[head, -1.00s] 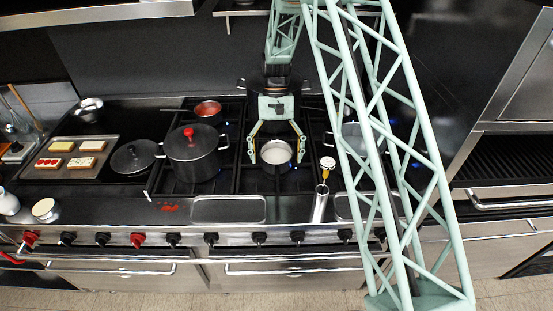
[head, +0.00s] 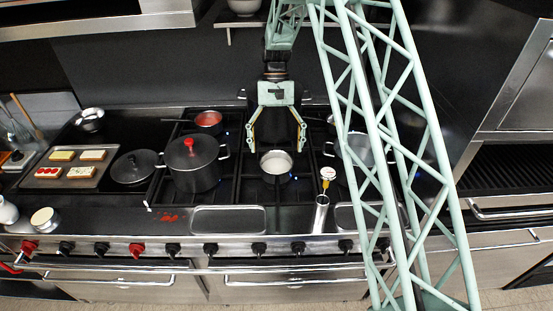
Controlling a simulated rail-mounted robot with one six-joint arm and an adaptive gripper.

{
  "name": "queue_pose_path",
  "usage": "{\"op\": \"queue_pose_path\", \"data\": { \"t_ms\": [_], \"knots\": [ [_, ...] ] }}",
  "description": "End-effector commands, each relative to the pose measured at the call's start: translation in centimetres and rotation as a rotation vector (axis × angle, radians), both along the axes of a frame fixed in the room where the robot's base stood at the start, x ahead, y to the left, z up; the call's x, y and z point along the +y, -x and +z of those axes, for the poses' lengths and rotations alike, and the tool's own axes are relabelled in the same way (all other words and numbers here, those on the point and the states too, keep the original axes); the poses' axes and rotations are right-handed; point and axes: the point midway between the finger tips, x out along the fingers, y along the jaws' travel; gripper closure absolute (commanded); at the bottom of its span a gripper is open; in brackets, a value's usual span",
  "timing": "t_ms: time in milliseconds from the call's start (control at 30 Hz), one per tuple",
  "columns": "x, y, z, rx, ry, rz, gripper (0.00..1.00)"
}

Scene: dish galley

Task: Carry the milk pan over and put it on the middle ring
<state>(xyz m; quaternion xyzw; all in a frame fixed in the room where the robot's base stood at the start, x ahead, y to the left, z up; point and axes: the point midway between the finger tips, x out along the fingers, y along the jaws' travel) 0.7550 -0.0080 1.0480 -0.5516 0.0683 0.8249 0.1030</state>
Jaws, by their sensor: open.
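The milk pan (head: 276,167) is a small metal pan with white contents. It stands upright on the hob, on the front ring between the large dark pot and the pot at the right, with its top in clear view. My gripper (head: 276,151) is open and empty above the pan, pointing down. Its two fingers are spread wide, one to each side of the pan's rim in the picture, and they appear clear of it.
A large dark pot (head: 195,172) with a red-knobbed lid stands left of the pan. A small pan with red contents (head: 208,119) is behind it. A grey pot (head: 356,152) stands right, partly behind my arm. A metal cylinder (head: 321,214) with a dial thermometer (head: 328,173) is at front right.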

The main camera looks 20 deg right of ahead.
Motion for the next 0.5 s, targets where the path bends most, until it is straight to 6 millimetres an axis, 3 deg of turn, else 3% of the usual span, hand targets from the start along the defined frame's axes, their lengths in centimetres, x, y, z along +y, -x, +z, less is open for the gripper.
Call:
{"op": "queue_pose_path", "data": {
  "t_ms": [200, 500],
  "knots": [
    [-0.3, -1.0, 2.4, 0.0, 0.0, 0.0, 0.13],
    [-0.4, -1.5, 3.7, 0.001, 0.0, 0.0, 0.13]
  ]
}}
